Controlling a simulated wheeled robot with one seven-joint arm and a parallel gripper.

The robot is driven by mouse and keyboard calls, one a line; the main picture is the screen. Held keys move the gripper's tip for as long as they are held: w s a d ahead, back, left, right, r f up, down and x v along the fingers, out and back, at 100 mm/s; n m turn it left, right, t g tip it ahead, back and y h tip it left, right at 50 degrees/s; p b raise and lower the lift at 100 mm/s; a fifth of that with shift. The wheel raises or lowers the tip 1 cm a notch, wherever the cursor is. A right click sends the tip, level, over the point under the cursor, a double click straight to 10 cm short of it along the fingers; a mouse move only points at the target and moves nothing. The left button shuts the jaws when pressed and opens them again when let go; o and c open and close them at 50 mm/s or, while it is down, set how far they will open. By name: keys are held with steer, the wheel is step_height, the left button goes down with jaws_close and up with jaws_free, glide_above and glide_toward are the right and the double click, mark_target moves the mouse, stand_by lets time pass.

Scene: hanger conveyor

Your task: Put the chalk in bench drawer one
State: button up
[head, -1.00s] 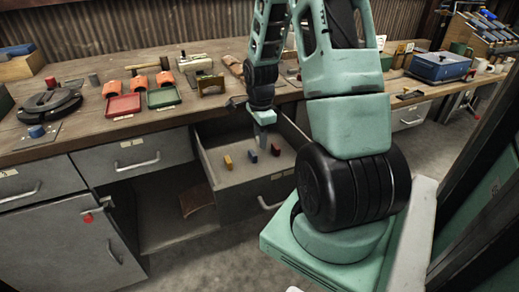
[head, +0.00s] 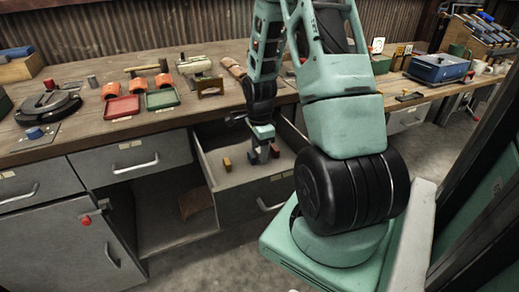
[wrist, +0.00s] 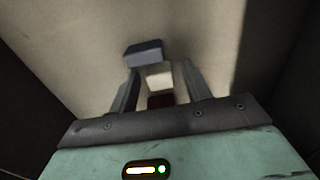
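My gripper (wrist: 160,88) is low inside an open bench drawer (head: 233,192), with its fingers apart. A small pale block (wrist: 158,76), possibly the chalk, shows between the fingers in the wrist view, with gaps at its sides. A dark red block (wrist: 160,101) shows just below it. A blue-grey block (wrist: 143,52) lies beyond the fingertips. In the head view a yellow-orange block (head: 227,165) lies left in the drawer, and a red block (head: 275,151) lies right of my gripper (head: 263,157). I cannot read the drawer number.
The bench top (head: 60,142) above holds a red tray (head: 122,107), a green tray (head: 162,99) and a black round tool (head: 50,107). A shut drawer (head: 135,162) is to the left, above an open bay. The drawer walls stand close around my gripper.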

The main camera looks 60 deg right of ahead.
mark_target(259, 150)
steer(key=shift+r, duration=0.1)
step_height(259, 150, up, 12)
steer(key=p, duration=0.2)
steer(key=w+a+r+n, duration=0.25)
steer(key=a+n, duration=0.45)
steer(key=a, duration=0.5)
steer(key=a+r+n, duration=0.1)
steer(key=a+n, duration=0.7)
steer(key=a, duration=0.5)
steer(key=s+a+r+n, duration=0.2)
steer(key=s+a+n, duration=1.4)
steer(key=n, duration=0.1)
steer(key=shift+a+y, duration=0.25)
steer(key=shift+y, duration=0.05)
